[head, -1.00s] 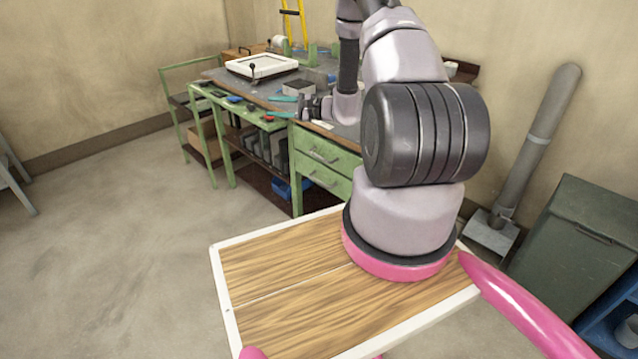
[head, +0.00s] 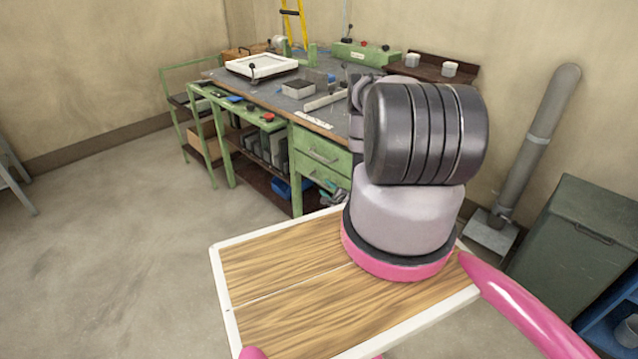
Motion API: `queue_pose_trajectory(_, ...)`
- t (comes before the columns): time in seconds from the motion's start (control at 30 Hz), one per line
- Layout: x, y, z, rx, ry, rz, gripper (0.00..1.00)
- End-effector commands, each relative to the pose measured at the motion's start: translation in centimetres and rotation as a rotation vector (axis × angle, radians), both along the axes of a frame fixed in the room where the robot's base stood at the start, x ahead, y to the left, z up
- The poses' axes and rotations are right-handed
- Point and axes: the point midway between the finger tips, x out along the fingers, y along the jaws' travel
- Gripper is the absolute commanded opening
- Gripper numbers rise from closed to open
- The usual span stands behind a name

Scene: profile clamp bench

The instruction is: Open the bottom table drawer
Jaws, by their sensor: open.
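The green bench (head: 303,196) has two drawers stacked at its right end. The bottom drawer (head: 304,170) is the lower green front, with a metal bar handle (head: 318,178); it looks shut. The top drawer (head: 310,143) above it is shut too. My gripper (head: 330,197) is low in front of the bottom drawer, just below and right of its handle. It is open and looks empty. It is small in view, and my arm hides the right side of the drawers. I cannot tell whether the fingers touch the handle.
The benchtop holds a white frame (head: 262,66), a grey box (head: 298,89) and small tools. Blue bins (head: 283,189) sit on the low shelf left of the drawers. A dark green cabinet (head: 575,250) stands at right.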

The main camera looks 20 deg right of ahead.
Motion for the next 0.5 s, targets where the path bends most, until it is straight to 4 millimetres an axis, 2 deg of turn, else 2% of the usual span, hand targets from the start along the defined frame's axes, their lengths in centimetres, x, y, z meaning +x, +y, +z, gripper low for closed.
queue_pose_trajectory(0.1, 2.5, 0.1, -0.5, -0.001, -0.003, 0.002, 0.45)
queue_pose_trajectory(0.23, 4.6, 0.1, -0.9, 0.0, -0.002, 0.001, 0.45)
queue_pose_trajectory(0.4, 6.3, 0.1, -1.3, 0.0, -0.001, 0.002, 0.45)
queue_pose_trajectory(0.5, 6.7, 0.2, -1.5, 0.003, 0.001, 0.002, 0.45)
